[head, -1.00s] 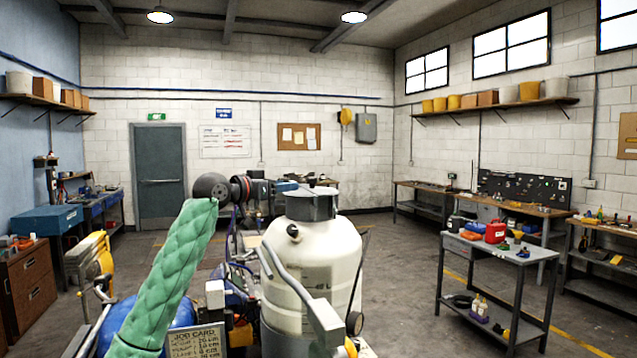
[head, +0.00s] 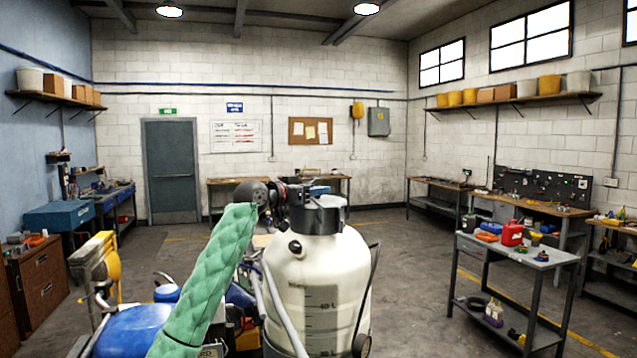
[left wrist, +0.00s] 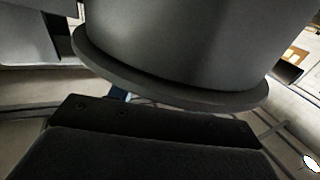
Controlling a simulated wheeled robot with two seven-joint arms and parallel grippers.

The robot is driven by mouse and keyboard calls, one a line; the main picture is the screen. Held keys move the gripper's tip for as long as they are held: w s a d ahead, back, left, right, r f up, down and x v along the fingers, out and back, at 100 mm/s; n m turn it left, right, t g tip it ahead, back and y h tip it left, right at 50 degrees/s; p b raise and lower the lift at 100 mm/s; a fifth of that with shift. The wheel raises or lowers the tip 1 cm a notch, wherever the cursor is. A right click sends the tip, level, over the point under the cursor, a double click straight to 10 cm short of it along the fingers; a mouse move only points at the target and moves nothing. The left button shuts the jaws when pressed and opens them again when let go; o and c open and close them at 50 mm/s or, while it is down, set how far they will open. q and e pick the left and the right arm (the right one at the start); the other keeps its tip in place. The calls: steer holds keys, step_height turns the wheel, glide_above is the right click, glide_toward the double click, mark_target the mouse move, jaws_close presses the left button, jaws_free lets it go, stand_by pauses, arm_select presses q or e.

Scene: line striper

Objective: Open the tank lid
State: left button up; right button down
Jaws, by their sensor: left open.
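The white tank (head: 322,278) stands in the lower middle of the head view. Its dark grey lid (head: 318,222) sits on top and looks closed. My left arm in a green quilted sleeve reaches up from below. My left gripper (head: 304,195) is open at the upper left of the lid, partly overlapping it in the picture. In the left wrist view the lid (left wrist: 185,45) fills the upper middle, close to a dark finger at the bottom. I cannot tell whether the finger touches it. My right gripper is not in view.
A blue tank (head: 130,330) and a yellow part (head: 108,262) are at the lower left. A grey cart (head: 520,262) with a red can (head: 512,233) stands at the right. Workbenches line the walls. The floor between the tank and the cart is clear.

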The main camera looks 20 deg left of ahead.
arm_select(q)
steer(key=shift+w+d+r, duration=0.15)
steer(key=shift+w+d, duration=0.05)
steer(key=shift+w, duration=0.15)
steer(key=shift+d+p, duration=0.2)
steer(key=shift+p, duration=0.1)
steer(key=shift+w, duration=0.2)
